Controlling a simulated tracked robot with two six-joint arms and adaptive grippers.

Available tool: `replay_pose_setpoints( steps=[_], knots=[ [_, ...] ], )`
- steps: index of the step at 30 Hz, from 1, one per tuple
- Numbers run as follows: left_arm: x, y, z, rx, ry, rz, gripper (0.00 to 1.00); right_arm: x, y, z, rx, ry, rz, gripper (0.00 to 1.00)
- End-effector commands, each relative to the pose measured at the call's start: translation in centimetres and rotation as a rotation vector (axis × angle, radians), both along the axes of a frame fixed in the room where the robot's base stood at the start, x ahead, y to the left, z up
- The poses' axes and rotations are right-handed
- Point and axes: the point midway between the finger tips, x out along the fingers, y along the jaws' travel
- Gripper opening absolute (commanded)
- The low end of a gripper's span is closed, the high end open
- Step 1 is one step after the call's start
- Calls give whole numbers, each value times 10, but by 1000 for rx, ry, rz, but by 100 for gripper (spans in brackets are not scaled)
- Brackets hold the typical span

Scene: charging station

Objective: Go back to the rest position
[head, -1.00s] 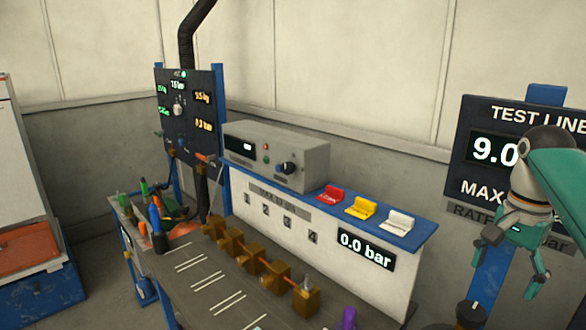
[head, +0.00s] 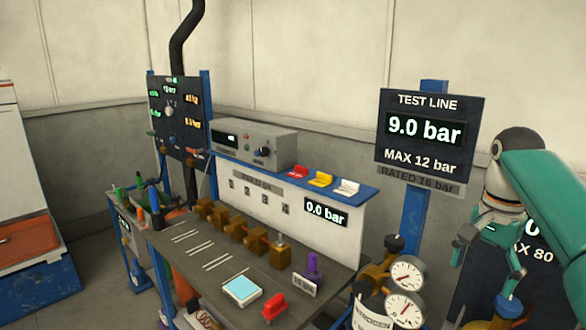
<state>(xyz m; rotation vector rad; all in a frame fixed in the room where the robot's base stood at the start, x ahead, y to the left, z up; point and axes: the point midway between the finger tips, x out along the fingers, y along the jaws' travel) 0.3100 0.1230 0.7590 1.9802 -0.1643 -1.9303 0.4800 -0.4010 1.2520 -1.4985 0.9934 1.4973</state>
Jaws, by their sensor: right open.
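My right gripper (head: 485,278) hangs at the right side of the head view, fingers pointing down. Its green fingers are spread apart with nothing between them. It is in front of the wall and a dark sign at the lower right, to the right of the test line sign (head: 424,130) and the round gauges. My left gripper is not in view.
A grey bench (head: 190,262) carries brass blocks (head: 229,228), a purple part (head: 313,268), a light blue pad (head: 242,290) and a red part (head: 273,306). Two gauges (head: 405,308) stand right of it. A blue cabinet (head: 38,290) is at left. Some floor shows between.

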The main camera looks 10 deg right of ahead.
Motion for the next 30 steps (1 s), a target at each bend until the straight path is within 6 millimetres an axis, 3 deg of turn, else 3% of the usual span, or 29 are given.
replay_pose_setpoints(
  steps=[2,8,17,20,25,30],
  knots=[
    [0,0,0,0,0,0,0,2,1,-2,1,1,6,85],
    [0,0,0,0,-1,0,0,26,11,-40,7,-2,99,85],
    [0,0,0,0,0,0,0,62,39,-121,39,-22,280,85],
    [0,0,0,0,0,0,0,72,57,-161,61,-31,362,85],
    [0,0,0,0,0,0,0,76,108,-262,131,-62,544,85],
    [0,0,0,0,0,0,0,41,174,-369,218,-115,716,85]
  ],
)
